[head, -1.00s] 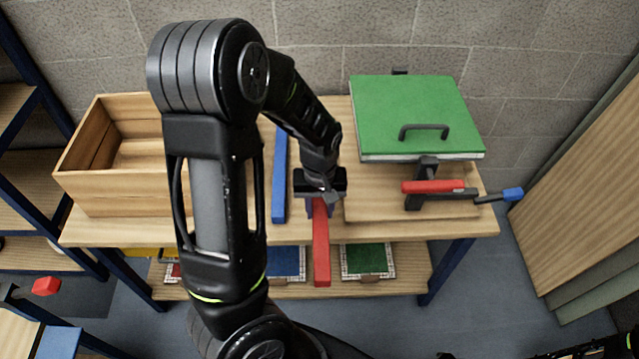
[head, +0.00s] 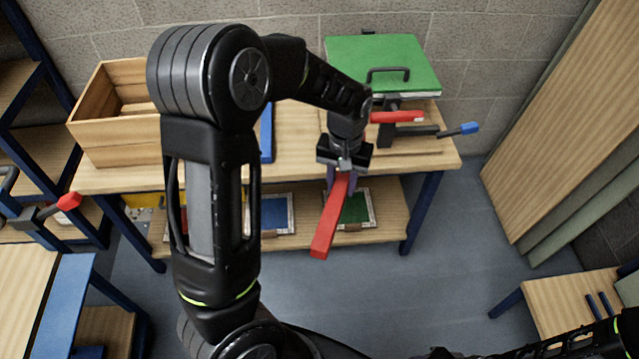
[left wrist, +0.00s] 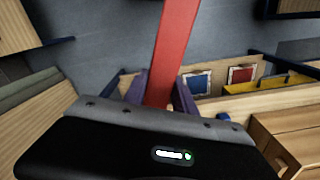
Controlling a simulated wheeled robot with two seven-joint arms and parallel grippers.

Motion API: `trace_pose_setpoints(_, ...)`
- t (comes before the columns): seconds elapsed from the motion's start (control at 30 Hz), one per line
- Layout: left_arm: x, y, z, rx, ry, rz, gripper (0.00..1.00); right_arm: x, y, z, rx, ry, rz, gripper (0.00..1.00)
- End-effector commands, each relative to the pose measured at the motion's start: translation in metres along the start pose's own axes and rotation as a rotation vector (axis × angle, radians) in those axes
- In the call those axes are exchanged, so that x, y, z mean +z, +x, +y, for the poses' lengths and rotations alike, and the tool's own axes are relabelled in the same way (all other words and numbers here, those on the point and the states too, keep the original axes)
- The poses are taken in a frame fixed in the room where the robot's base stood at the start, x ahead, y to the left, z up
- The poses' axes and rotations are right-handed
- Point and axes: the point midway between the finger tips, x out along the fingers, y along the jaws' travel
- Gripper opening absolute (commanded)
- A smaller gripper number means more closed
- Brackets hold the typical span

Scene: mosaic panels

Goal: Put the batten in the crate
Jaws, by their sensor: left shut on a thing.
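The red batten (head: 331,218) is a long straight bar held by one end in my left gripper (head: 342,181). It sticks out toward the lower left in the head view, in front of the table's edge and over the floor. In the left wrist view the batten (left wrist: 174,48) runs up from between the purple fingers (left wrist: 160,95), which are shut on it. The crate (head: 125,140) is an open wooden box at the left end of the table, left of the gripper. My upper arm hides its right part.
A blue bar (head: 266,135) lies on the table (head: 295,130), partly behind my arm. A green panel (head: 385,55) with a handle and a red-and-blue clamp (head: 400,117) are at the right end. A lower shelf (head: 295,238) holds mosaic panels. Floor in front is clear.

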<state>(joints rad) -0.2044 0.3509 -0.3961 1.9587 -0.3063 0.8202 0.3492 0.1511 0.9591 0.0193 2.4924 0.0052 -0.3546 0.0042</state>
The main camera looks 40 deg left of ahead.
Motion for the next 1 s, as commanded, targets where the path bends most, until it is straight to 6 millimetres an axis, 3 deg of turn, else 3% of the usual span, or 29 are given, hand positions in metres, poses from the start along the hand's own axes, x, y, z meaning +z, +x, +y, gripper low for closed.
trace_pose_setpoints(0.2, -0.021, -0.030, 0.048, 0.002, 0.161, 0.004, 0.00, 0.000, 0.000, 0.000, 0.000, 0.000, 0.000, 0.36)
trace_pose_setpoints(0.43, -0.032, -0.054, 0.094, 0.009, 0.289, 0.001, 0.00, 0.000, 0.000, 0.000, 0.000, 0.000, 0.000, 0.36)
trace_pose_setpoints(0.57, -0.032, -0.059, 0.101, 0.011, 0.311, -0.001, 0.00, 0.000, 0.000, 0.000, 0.000, 0.000, 0.000, 0.36)
trace_pose_setpoints(1.0, -0.033, -0.059, 0.101, 0.010, 0.309, -0.001, 0.00, 0.000, 0.000, 0.000, 0.000, 0.001, 0.000, 0.36)
